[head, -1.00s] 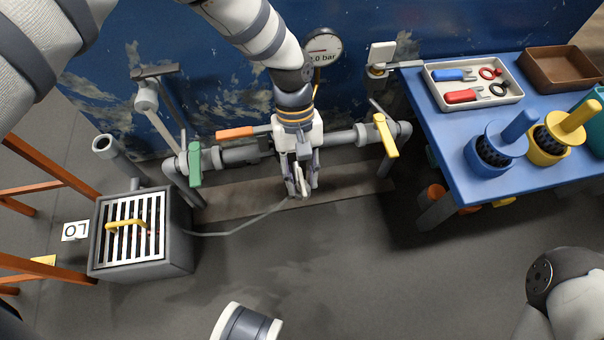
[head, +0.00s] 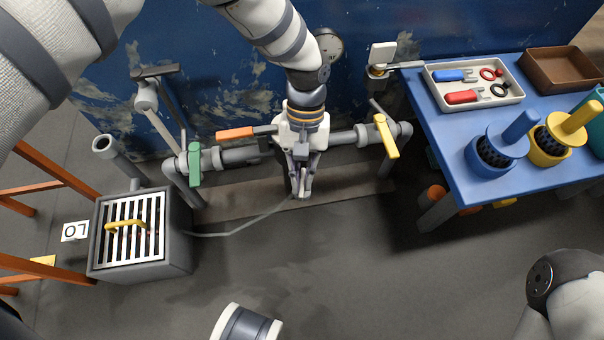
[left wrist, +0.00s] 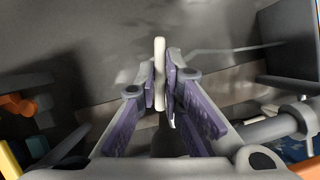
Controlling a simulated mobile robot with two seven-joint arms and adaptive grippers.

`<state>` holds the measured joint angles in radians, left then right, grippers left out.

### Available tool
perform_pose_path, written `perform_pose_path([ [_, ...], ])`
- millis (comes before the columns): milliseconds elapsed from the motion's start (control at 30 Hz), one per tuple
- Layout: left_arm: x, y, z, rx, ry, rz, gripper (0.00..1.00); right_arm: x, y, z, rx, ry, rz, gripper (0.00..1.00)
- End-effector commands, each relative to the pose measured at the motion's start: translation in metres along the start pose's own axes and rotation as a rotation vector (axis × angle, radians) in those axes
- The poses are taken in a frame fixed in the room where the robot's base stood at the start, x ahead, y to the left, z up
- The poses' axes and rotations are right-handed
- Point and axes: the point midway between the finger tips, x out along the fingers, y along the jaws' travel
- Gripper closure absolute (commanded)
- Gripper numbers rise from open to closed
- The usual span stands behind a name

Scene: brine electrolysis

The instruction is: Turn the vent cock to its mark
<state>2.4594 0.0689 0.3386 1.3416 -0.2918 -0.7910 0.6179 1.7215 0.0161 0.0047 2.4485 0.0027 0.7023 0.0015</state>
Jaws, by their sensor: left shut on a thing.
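My left gripper (head: 301,192) points down in front of the grey pipe run (head: 235,155). In the left wrist view my left gripper (left wrist: 162,90) is shut on a pale, narrow upright handle (left wrist: 159,72), which seems to be that of the vent cock. The handle sticks out past the fingertips, between the purple pads. In the head view the gripper hides the cock's body, and I cannot make out its mark. A thin grey hose (head: 240,226) runs from the gripper's spot toward the grated box. My right gripper is out of view.
An orange lever (head: 235,133), a green lever (head: 194,164) and a yellow lever (head: 387,137) sit along the pipes. The grated box (head: 183,254) stands left. A blue table (head: 440,150) with a tool tray (head: 513,101) stands right. The floor in front is clear.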

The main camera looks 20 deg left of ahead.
Motion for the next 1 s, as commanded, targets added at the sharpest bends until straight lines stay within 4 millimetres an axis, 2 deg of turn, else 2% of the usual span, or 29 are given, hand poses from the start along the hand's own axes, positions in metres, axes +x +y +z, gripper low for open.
perform_pose_path([
  [1000, -0.0001, 0.0051, 0.0028, 0.884, 0.002, -0.367, 1.0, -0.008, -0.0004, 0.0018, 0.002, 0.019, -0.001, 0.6],
])
